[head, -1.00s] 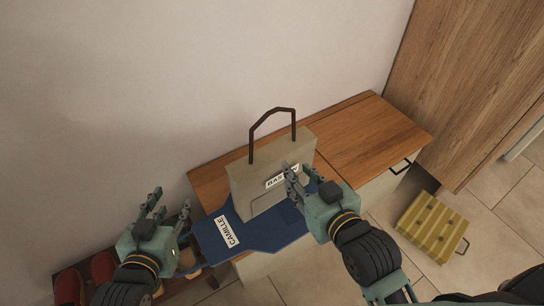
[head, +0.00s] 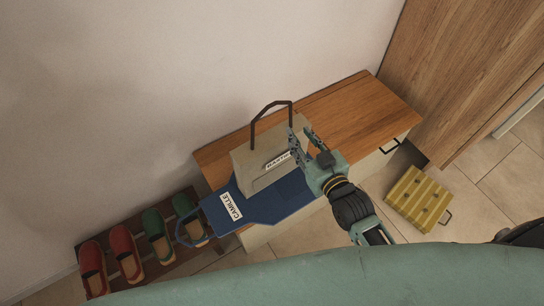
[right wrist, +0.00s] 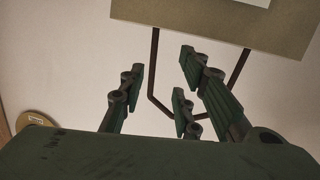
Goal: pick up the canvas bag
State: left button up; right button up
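The beige canvas bag (head: 255,170) stands upright on the wooden bench top, with a dark handle (head: 254,125) arching above it and a white label on its front. My right gripper (head: 301,142) is at the bag's right side in the head view, with its fingers spread and nothing between them. In the right wrist view, the fingers (right wrist: 165,75) are open, and the bag (right wrist: 195,14) and its handle show beyond them. Whether the fingers touch the bag cannot be told. My left gripper is out of view.
A flat blue bag-like item (head: 262,206) labelled CAMILLE lies in front of the canvas bag. Red (head: 124,250) and green (head: 158,234) shoes sit on a low rack (head: 186,261) at the left. A yellow case (head: 417,198) lies on the floor. The bench's right part (head: 365,108) is clear.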

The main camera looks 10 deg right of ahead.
aim_at(291, 113)
jog(key=shift+t, duration=0.9)
jog(key=w, duration=0.3)
jog(key=w+r, duration=0.1)
jog(key=w, duration=0.2)
jog(key=w+a, duration=0.1)
jog(key=w, duration=0.1)
jog(key=shift+w+r, duration=0.3)
jog(key=shift+w, duration=0.1)
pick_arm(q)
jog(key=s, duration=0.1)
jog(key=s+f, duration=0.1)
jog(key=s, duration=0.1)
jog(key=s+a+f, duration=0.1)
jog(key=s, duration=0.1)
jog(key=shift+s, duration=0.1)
pick_arm(e)
jog(key=shift+c, duration=0.2)
grip_shut()
